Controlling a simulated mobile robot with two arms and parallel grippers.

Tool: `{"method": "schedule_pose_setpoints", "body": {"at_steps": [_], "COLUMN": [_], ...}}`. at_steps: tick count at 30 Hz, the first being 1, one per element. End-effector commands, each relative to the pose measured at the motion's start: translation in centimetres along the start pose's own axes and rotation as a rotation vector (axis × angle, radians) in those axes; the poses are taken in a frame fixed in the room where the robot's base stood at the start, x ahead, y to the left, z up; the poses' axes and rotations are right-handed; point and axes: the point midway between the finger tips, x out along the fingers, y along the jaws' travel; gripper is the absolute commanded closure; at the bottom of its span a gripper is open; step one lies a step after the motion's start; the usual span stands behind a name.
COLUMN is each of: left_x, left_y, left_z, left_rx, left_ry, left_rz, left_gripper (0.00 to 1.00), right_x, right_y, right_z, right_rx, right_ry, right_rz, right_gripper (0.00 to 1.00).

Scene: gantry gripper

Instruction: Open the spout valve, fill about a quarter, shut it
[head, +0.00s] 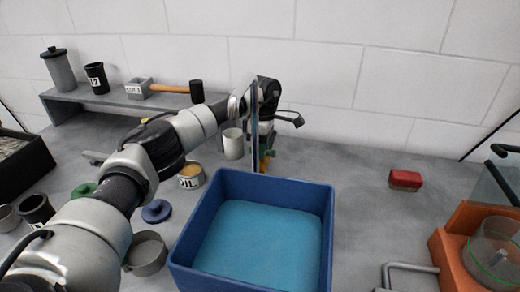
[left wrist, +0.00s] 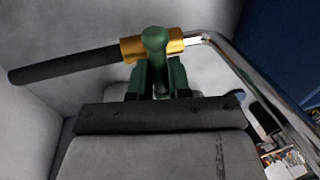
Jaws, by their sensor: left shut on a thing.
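The spout valve has a brass body (left wrist: 130,48), a dark bar to its left and a bent chrome spout pipe (left wrist: 235,62) to its right. Its green lever (left wrist: 155,62) stands between my left gripper's fingers (left wrist: 160,80), which are shut on it. In the head view my left gripper (head: 267,146) is at the valve, behind the blue bin, and is partly hidden by the thin upright pipe (head: 254,125). The blue bin (head: 205,187) has a lighter blue surface inside; I cannot tell whether it is liquid or floor. No stream shows. My right gripper is not in view.
A shelf (head: 70,112) with canisters and a hammer (head: 172,89) stands at the back left. A tin (head: 190,178), cups and lids crowd the left side. A red block (head: 405,180) and an orange stand (head: 447,240) with a clear vessel are at the right. The counter right of the bin is mostly clear.

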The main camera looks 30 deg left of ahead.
Motion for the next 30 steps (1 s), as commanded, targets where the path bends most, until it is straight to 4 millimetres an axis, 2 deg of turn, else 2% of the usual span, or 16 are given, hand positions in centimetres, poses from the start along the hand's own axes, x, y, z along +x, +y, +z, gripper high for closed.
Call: {"method": "schedule_pose_setpoints", "body": {"at_steps": [11,12,17,25,30], "left_x": [-0.1,-0.1,-0.1,-0.1,-1.9], "left_y": [0.0,0.0,0.0,0.0,0.1], "left_z": [0.0,0.0,0.0,0.0,0.0], "left_rx": [0.009,0.009,0.008,0.006,0.006], "left_ry": [0.002,0.002,0.002,0.002,0.001], "left_rz": [0.001,0.001,0.001,0.001,0.004], "left_gripper": [1.0,0.8,0.58,0.58,0.58], "right_x": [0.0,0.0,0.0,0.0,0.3], "right_y": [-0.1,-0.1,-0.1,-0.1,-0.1], "right_z": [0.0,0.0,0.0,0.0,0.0], "right_rx": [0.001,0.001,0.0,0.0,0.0], "right_ry": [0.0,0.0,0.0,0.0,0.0], "right_rz": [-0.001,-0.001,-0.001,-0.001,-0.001], "right_gripper": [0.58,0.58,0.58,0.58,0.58]}}
